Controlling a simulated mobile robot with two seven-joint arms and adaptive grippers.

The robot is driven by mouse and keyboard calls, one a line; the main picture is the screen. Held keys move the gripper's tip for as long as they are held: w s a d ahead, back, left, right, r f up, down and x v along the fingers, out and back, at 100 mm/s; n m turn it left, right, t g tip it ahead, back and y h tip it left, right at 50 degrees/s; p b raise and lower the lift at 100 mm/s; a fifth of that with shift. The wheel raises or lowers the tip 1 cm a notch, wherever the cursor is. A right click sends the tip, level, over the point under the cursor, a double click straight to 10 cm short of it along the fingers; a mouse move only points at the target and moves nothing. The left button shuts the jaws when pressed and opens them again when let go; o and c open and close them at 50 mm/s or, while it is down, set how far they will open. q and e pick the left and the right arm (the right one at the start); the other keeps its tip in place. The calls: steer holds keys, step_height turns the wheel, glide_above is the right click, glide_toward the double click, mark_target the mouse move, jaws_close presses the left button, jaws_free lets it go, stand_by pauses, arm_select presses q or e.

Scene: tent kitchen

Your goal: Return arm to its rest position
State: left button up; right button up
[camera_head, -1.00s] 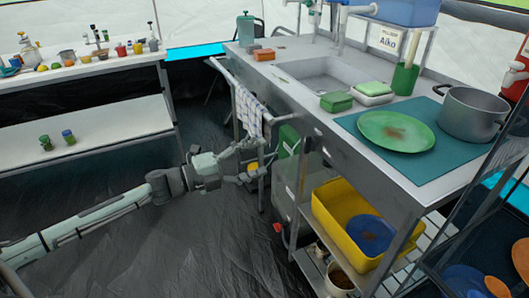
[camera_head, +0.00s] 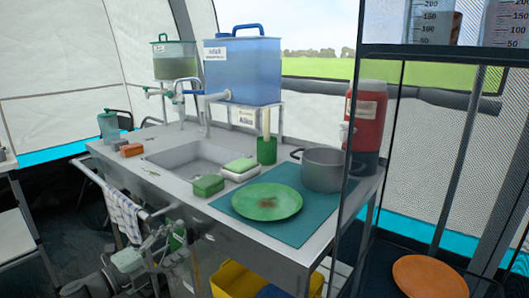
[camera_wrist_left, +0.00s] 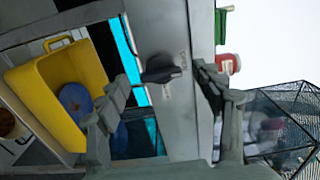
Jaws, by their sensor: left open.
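My left gripper (camera_head: 168,243) shows at the lower left of the head view, in front of the sink counter near the hanging towel. Its arm comes in from the bottom left. In the left wrist view its two grey fingers (camera_wrist_left: 162,82) stand wide apart, with nothing held between them. Behind the gap is the grey metal side of the unit with a dark knob-like part (camera_wrist_left: 160,70). I cannot tell the exact distance from the fingers to it. My right gripper is not in view.
The steel sink counter (camera_head: 160,185) carries a green plate (camera_head: 267,202), a pot (camera_head: 322,170) and a blue water tank (camera_head: 242,72). A checked towel (camera_head: 124,215) hangs on the rail. A yellow bin (camera_head: 232,281) sits below. A mesh rack with an orange plate (camera_head: 429,277) stands right.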

arm_select(q)
steer(key=shift+w+d, duration=0.3)
steer(key=shift+w, duration=0.1)
